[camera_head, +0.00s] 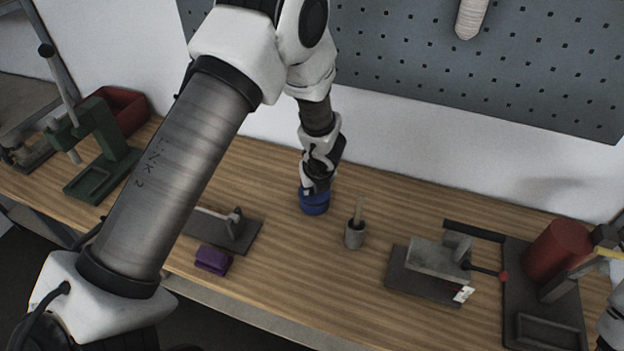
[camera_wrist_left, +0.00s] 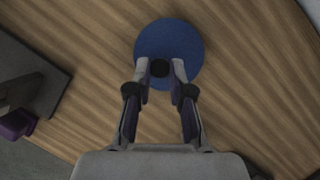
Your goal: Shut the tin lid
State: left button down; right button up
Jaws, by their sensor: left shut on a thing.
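The round blue tin (camera_head: 314,206) stands on the wooden bench near its middle, below my left gripper (camera_head: 317,188). In the left wrist view the blue lid (camera_wrist_left: 180,34) shows from above as a full disc with a dark knob (camera_wrist_left: 160,68). My left gripper (camera_wrist_left: 160,70) points down, its two fingertips on either side of the knob, shut on it. The lid covers whatever is beneath it. I cannot tell whether the lid sits flush on the tin. My right gripper is not in view.
A grey cup with a stick (camera_head: 355,234) stands just right of the tin. A purple block (camera_head: 213,260) and a dark plate fixture (camera_head: 240,238) lie to the left. A grey vise-like fixture (camera_head: 438,262) and a red cylinder (camera_head: 558,250) stand right. A green press (camera_head: 100,150) is far left.

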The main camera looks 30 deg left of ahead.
pick_arm(q)
jog(key=shift+s+d+f+n+g+p, duration=0.1)
jog(key=shift+s+d+n+g+p, duration=0.15)
jog(key=shift+n, duration=0.25)
jog(key=shift+s+d+n+g+p, duration=0.15)
jog(key=shift+n+p, duration=0.15)
jog(key=shift+n, duration=0.2)
jog(key=shift+f, duration=0.1)
jog(key=c, duration=1)
grip_release()
jog(key=shift+w, duration=0.1)
jog(key=shift+r, duration=0.25)
jog(key=v, duration=1.1)
jog(key=shift+d+r, duration=0.15)
jog(key=shift+d, duration=0.25)
